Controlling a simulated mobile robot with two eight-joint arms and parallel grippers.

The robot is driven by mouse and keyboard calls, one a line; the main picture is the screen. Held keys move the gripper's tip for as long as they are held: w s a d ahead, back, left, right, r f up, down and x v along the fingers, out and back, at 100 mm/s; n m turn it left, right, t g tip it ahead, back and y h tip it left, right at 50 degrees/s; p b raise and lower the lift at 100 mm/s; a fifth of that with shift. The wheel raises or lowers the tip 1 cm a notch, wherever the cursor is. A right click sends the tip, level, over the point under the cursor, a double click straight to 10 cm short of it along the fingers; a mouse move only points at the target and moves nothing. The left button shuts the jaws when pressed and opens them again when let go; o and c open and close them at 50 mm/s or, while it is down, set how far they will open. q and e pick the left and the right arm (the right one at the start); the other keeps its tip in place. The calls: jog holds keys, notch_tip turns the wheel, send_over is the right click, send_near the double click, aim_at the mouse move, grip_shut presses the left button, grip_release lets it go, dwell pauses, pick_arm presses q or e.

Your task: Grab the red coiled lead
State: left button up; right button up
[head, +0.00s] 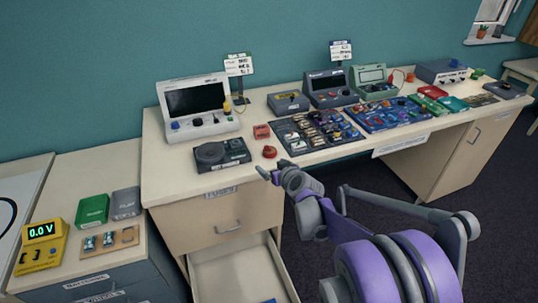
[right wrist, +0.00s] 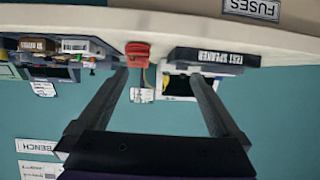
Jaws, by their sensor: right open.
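The red coiled lead (head: 270,152) lies near the front edge of the bench, right of the black test speaker (head: 222,153). In the right wrist view, which is upside down, the red lead (right wrist: 137,49) shows beyond the fingertips, nearer the left finger in the picture. My right gripper (head: 269,173) is in front of the bench edge, close to the lead but apart from it. Its two fingers (right wrist: 158,78) are spread wide with nothing between them. My left gripper is not in view.
A small red box (head: 262,131) stands just behind the lead. A component tray (head: 317,131) is to its right and a white oscilloscope-like unit (head: 197,106) behind left. An open drawer (head: 240,272) juts out below. Bare bench top surrounds the lead's front.

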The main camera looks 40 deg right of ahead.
aim_at(273, 153)
jog(key=shift+h, duration=0.4)
jog(key=w+d, duration=0.1)
jog(key=w+d+f, duration=0.1)
jog(key=w+d, duration=0.1)
jog(key=w+d+f, duration=0.1)
jog(key=w+d, duration=0.1)
jog(key=shift+f, duration=0.2)
jog(key=x, duration=0.5)
jog(key=shift+w+d+f, duration=0.1)
jog(key=shift+w+d, duration=0.1)
jog(key=shift+d, duration=0.25)
jog(key=c, duration=1.4)
